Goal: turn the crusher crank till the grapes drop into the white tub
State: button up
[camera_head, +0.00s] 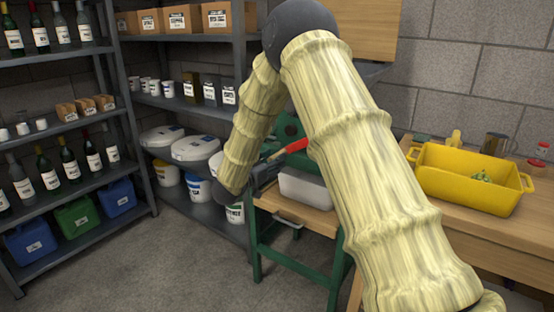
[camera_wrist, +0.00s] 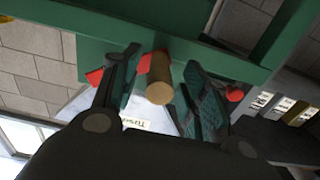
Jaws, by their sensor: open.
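The green crusher (camera_head: 290,128) stands behind my arm and is largely hidden by it. Its red crank (camera_head: 291,148) shows between my arm links. In the wrist view a round wooden handle (camera_wrist: 159,88) sits between the fingers of my gripper (camera_wrist: 160,62). The fingers are open, one on each side of the handle, with gaps visible. In the head view my dark gripper (camera_head: 264,173) is beside the crank, left of the white tub (camera_head: 306,188). The tub is on a wooden top below the crusher; its inside is not clearly visible.
A yellow crate (camera_head: 440,186) with a few green grapes (camera_head: 482,176) stands on the wooden bench (camera_head: 510,223) at right. Shelves with bottles and lidded buckets (camera_head: 197,148) line the left and back. The floor (camera_head: 150,265) at front left is clear.

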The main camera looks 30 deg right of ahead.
jog(key=shift+x, duration=1.3)
grip_shut()
